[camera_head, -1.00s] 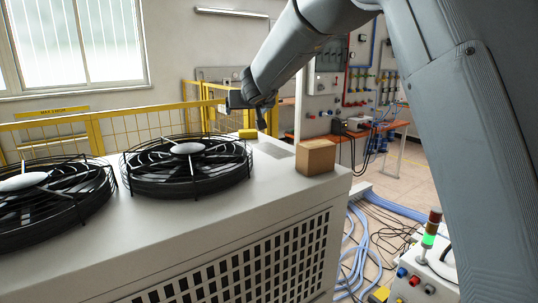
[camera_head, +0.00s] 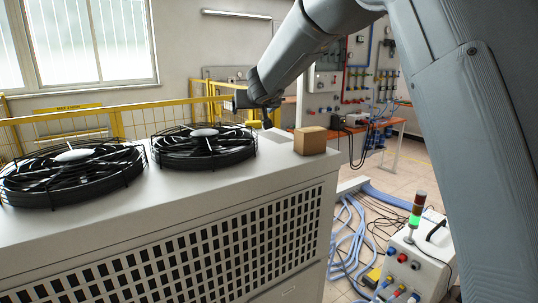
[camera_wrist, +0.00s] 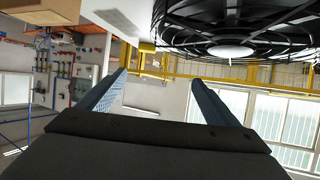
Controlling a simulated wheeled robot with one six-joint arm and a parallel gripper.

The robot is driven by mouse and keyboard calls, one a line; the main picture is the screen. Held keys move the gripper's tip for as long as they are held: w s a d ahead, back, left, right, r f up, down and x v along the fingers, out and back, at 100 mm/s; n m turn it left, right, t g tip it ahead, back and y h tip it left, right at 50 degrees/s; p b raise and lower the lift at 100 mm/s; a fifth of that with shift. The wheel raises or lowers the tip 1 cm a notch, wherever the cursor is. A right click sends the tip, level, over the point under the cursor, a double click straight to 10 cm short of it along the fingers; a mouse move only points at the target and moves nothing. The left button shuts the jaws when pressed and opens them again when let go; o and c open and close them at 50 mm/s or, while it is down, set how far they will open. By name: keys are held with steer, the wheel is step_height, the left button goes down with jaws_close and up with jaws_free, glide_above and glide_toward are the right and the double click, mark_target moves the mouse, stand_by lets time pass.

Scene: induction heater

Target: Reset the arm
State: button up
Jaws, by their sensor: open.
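My gripper shows in the wrist view (camera_wrist: 155,85) with its two fingers spread apart and nothing between them. In the head view my gripper (camera_head: 268,118) is small and partly hidden at the end of my forearm, above the far side of the white cabinet (camera_head: 200,255). A brown box (camera_head: 310,141) stands on the cabinet top near its right end, apart from my gripper. The box also shows at the upper left of the wrist view (camera_wrist: 48,10).
Two black caged fans (camera_head: 204,147) sit on the cabinet top. A yellow fence (camera_head: 110,125) runs behind it. On the right, blue hoses (camera_head: 350,232) lie on the floor near a control box (camera_head: 415,262) with a lit green signal lamp (camera_head: 415,219). An orange bench (camera_head: 385,130) stands behind.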

steer(key=s+d+f+g, duration=0.1)
steer(key=s+d+f, duration=0.1)
steer(key=s+f, duration=0.1)
steer(key=s+d+f, duration=0.2)
steer(key=s, duration=0.1)
steer(key=s+d+f+g, duration=0.1)
steer(key=s+d+f, duration=0.2)
steer(key=shift+d+f+g, duration=0.1)
steer(key=shift+f+g, duration=0.2)
steer(key=shift+f, duration=0.05)
steer(key=s+d+f+m+g+h, duration=0.1)
steer(key=s+d+f+g, duration=0.35)
steer(key=s, duration=0.75)
steer(key=s+d+f+g+h, duration=0.1)
steer(key=s+d+f, duration=0.65)
steer(key=s, duration=0.35)
steer(key=s+d+f+m+g+h, duration=0.1)
steer(key=s+d+f+g, duration=0.35)
steer(key=s, duration=0.75)
step_height(320, 180, down, 14)
steer(key=d+b, duration=0.1)
steer(key=b, duration=0.9)
steer(key=shift+s+f, duration=0.2)
steer(key=shift+s, duration=0.1)
steer(key=shift+c, duration=0.4)
